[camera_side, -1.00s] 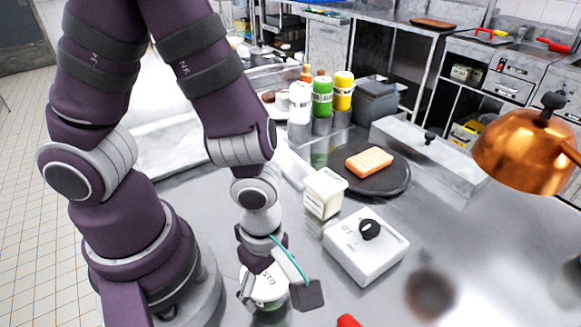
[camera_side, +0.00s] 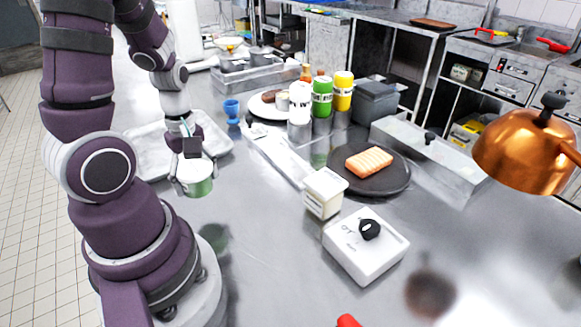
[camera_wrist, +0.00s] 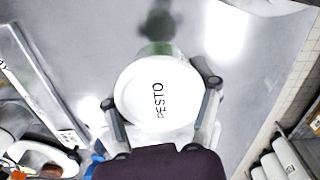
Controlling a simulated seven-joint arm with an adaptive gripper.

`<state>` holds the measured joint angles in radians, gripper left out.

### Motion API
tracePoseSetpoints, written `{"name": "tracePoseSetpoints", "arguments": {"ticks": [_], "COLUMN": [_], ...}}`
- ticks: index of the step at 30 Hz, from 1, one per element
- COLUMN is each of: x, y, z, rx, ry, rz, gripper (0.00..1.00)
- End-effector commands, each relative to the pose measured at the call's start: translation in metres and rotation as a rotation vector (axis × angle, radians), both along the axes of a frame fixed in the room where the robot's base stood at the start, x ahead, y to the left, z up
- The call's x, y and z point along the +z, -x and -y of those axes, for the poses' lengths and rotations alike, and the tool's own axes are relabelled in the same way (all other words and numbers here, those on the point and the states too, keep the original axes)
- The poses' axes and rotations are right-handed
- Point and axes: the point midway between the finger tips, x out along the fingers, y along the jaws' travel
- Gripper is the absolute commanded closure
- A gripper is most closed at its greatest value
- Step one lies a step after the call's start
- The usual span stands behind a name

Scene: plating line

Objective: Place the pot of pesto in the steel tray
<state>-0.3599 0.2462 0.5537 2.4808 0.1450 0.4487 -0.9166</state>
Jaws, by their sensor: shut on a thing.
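The pesto pot (camera_side: 196,180), green with a white lid, is held in my gripper (camera_side: 190,166) above the counter. In the wrist view, the lid of the pot (camera_wrist: 150,98) reads PESTO and sits between the two fingers of my gripper (camera_wrist: 162,92), which are shut on its sides. The steel tray (camera_side: 218,142) lies flat on the counter at the left, behind the pot in the side view. My arm hides part of the tray. The pot overlaps its near edge in the picture.
A blue cup (camera_side: 231,110) stands beyond the tray. A long rail (camera_side: 280,155), a white tub (camera_side: 324,194), a dark plate (camera_side: 398,178) with a salmon-coloured block and a white scale-like box (camera_side: 365,250) lie to the right.

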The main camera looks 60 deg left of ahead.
Motion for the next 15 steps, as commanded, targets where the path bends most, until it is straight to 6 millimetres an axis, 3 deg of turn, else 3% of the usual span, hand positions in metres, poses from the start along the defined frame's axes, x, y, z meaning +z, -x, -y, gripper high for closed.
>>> {"name": "tracePoseSetpoints", "arguments": {"ticks": [3, 7, 15], "x": [-0.004, -0.005, -0.012], "y": [0.030, 0.043, 0.019], "z": [-0.023, -0.035, -0.100], "rx": [0.000, -0.016, -0.024], "ry": [0.000, -0.001, -0.001], "rz": [-0.002, -0.001, -0.003], "gripper": [0.77, 0.77, 0.77]}}
